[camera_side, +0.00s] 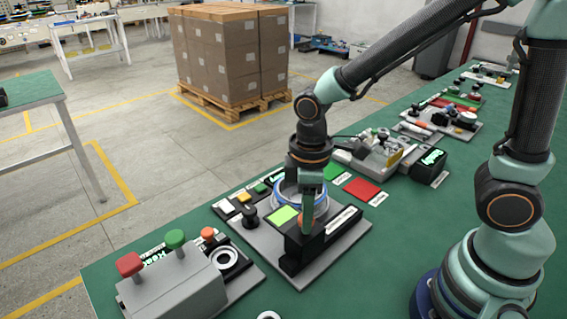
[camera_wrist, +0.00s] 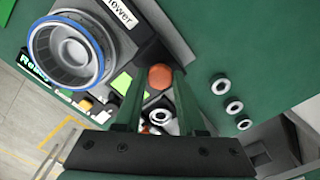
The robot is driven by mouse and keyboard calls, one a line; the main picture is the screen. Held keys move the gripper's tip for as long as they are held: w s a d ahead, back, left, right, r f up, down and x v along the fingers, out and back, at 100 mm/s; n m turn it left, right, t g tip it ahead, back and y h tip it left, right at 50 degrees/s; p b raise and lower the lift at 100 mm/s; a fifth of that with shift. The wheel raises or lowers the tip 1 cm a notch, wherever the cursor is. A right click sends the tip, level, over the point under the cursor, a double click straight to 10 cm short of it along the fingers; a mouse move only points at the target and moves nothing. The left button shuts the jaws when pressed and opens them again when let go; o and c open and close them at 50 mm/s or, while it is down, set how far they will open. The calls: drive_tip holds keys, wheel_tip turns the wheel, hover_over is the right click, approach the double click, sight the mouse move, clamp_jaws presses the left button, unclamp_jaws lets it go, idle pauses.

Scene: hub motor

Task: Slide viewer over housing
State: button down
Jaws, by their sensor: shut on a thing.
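The round grey housing with a blue ring (camera_wrist: 70,50) fills the upper left of the wrist view. In the side view its blue rim (camera_side: 288,201) shows behind my gripper (camera_side: 308,205). The black viewer block (camera_side: 301,250) stands on the grey base plate in front of the housing, beside it rather than over it. A light green pane (camera_side: 284,215) lies next to it. My gripper (camera_wrist: 159,88) points down with its fingers on either side of the orange knob (camera_wrist: 160,77), shut on it. The viewer's underside is hidden.
A grey box with red and green buttons (camera_side: 170,280) stands at the front left on the green table (camera_side: 400,235). Red (camera_side: 362,189) and green squares lie behind the base plate. Several other stations line the table's far end. Metal rings (camera_wrist: 227,94) lie near the plate.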

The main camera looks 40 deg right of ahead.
drive_tip(key=d, duration=1.1)
drive_tip(key=shift+w, duration=0.1)
drive_tip(key=c, duration=0.5)
unclamp_jaws()
drive_tip(key=shift+r, duration=0.1)
wheel_tip(320, 180, up, 12)
drive_tip(key=m+t, duration=0.2)
drive_tip(key=m, duration=0.1)
drive_tip(key=r+m+t, duration=0.1)
drive_tip(key=m, duration=0.2)
drive_tip(key=s+m+t, duration=0.1)
drive_tip(key=m+t, duration=0.1)
drive_tip(key=m, duration=0.1)
drive_tip(key=shift+s+a+r+t, duration=0.1)
drive_tip(key=shift+a+r+t, duration=0.1)
drive_tip(key=shift+a+t, duration=0.1)
